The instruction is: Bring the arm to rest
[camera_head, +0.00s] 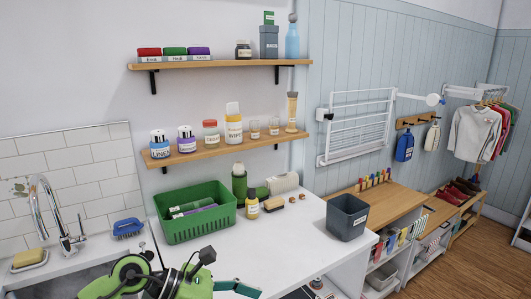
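A green and black part of my own arm (165,279) shows at the bottom left of the head view, in front of the white counter and beside the sink. Dark linkages stand up from it. I cannot make out two clear fingertips or whether they are open. No held object is visible there. A small teal piece lies at the bottom edge to its right, and I cannot tell what it is. My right gripper is not in view.
A green basket (182,230), bottles and a dark grey bin (346,219) stand on the white counter (280,244). A chrome faucet (41,208) rises at the left. Two loaded wooden shelves hang above. The counter's front middle is clear.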

